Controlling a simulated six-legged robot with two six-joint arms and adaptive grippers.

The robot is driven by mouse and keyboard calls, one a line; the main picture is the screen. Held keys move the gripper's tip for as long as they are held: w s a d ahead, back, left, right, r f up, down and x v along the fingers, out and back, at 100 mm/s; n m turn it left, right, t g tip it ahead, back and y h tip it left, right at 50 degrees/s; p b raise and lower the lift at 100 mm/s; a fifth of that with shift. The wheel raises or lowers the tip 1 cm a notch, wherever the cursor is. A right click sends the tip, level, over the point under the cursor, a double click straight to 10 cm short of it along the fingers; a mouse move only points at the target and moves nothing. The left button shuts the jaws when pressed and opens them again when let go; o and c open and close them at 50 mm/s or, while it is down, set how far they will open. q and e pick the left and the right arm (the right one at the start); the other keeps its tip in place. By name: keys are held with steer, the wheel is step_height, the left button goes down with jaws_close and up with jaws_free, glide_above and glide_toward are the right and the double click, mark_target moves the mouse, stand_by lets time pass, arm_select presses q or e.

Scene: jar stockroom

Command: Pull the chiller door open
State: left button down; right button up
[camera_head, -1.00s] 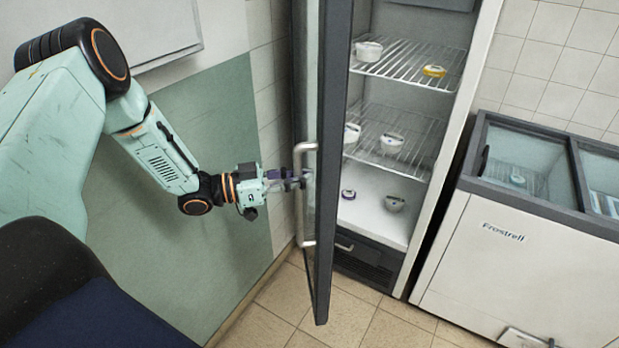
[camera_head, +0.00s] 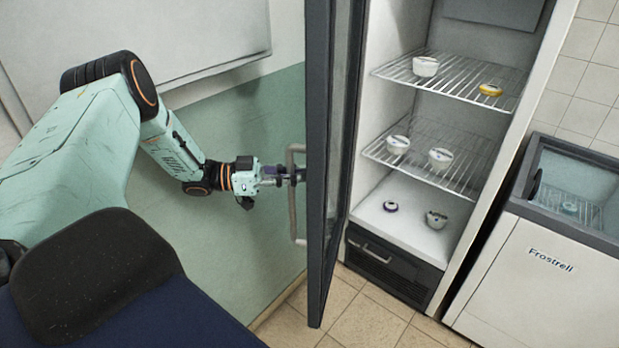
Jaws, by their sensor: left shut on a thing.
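The chiller door (camera_head: 317,190) stands wide open, swung out to the left and seen nearly edge-on. Its long vertical handle (camera_head: 292,215) is on the door's left face. My left gripper (camera_head: 288,175) is shut on the handle at its upper part; the fingers are partly hidden against the bar. The open chiller (camera_head: 395,195) shows wire shelves with white tubs, a yellow-rimmed tub (camera_head: 490,90), and a purple-lidded jar (camera_head: 390,206) on its floor. My right gripper is not in view.
A white chest freezer (camera_head: 540,285) with a sliding glass top stands right of the chiller. A green and white wall (camera_head: 250,120) is behind my left arm. The tiled floor (camera_head: 365,320) before the chiller is clear.

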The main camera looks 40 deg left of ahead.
arm_select(q)
steer(key=shift+s+a+f, duration=0.15)
steer(key=shift+s+a, duration=0.1)
steer(key=shift+a, duration=0.3)
steer(key=shift+s+a+f, duration=0.1)
steer(key=shift+s+a, duration=0.15)
steer(key=shift+a, duration=0.25)
steer(key=c, duration=1.7)
jaws_free()
steer(key=o, duration=0.4)
steer(key=shift+s+r, duration=0.25)
steer(key=shift+w+a, duration=0.1)
steer(key=shift+w, duration=0.05)
steer(key=shift+w, duration=0.2)
steer(key=shift+s, duration=0.1)
